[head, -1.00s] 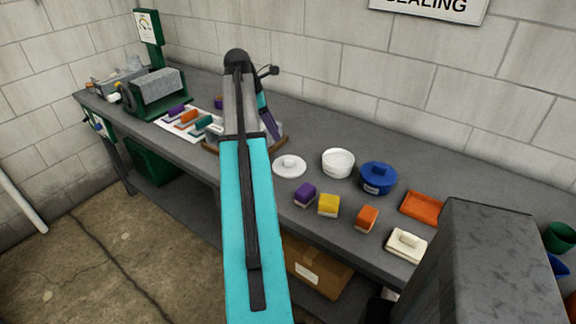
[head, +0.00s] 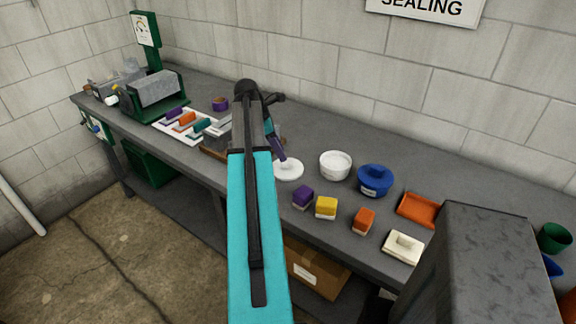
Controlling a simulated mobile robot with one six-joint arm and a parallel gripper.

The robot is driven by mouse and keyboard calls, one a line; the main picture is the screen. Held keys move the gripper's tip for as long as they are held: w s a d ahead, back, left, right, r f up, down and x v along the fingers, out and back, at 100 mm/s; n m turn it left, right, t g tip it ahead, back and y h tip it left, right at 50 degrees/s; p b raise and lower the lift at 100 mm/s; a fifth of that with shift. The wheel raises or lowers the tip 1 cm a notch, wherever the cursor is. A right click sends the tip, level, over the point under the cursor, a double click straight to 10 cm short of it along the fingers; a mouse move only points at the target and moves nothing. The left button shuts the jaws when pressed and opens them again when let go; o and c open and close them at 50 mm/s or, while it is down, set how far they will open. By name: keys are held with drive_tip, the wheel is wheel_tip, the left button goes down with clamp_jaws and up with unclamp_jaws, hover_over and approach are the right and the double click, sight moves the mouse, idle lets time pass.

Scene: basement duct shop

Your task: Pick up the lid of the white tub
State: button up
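The white lid (head: 289,172) lies flat on the grey bench, a round disc with a small knob on top. The white tub (head: 335,167) stands just right of it, uncovered, with pale contents showing. My gripper (head: 279,154) points down just above and behind the lid's left edge in the picture. Its fingers are small and partly hidden by my arm, so I cannot tell whether they are open or touching the lid.
A blue lidded tub (head: 375,182) stands right of the white tub. Purple (head: 303,197), yellow (head: 326,207) and orange (head: 364,220) blocks sit along the front. An orange tray (head: 418,208) and a cream block (head: 403,247) are further right. Coloured tools lie on a white sheet (head: 172,127) at left.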

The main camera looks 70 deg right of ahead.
sight(287, 162)
drive_tip(key=shift+f, duration=0.2)
drive_tip(key=shift+s, duration=0.1)
drive_tip(key=shift+p+x, duration=1)
drive_tip(key=shift+x, duration=1.6)
clamp_jaws()
